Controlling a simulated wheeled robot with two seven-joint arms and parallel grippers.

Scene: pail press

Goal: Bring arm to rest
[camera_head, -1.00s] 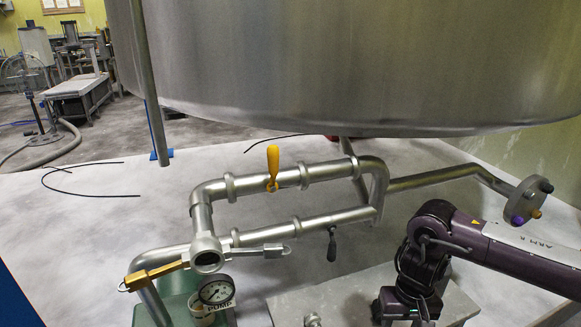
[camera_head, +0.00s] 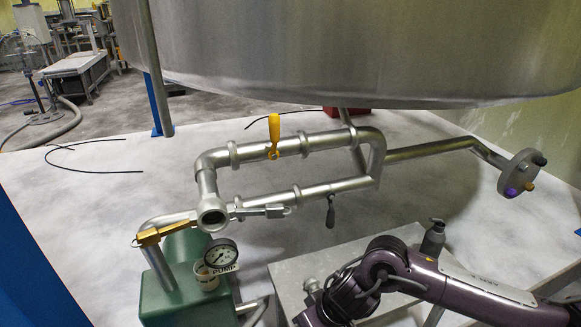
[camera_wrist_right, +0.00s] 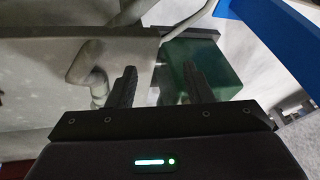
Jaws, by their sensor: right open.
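My right arm (camera_head: 400,278) comes in from the right in the head view, folded low over a grey slab. Its gripper is below the bottom edge of that view. In the right wrist view my right gripper (camera_wrist_right: 160,88) is open, with two dark fingers apart and nothing between them. Beyond the fingers are the grey slab (camera_wrist_right: 50,48) and the green pump housing (camera_wrist_right: 208,68). My left gripper is not in view.
A pipe loop with a yellow-handled valve (camera_head: 274,135) stands mid-view under a big steel tank (camera_head: 350,50). The green pump (camera_head: 185,290) with a gauge (camera_head: 220,254) is front left. A flanged pipe end (camera_head: 521,172) juts out at right.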

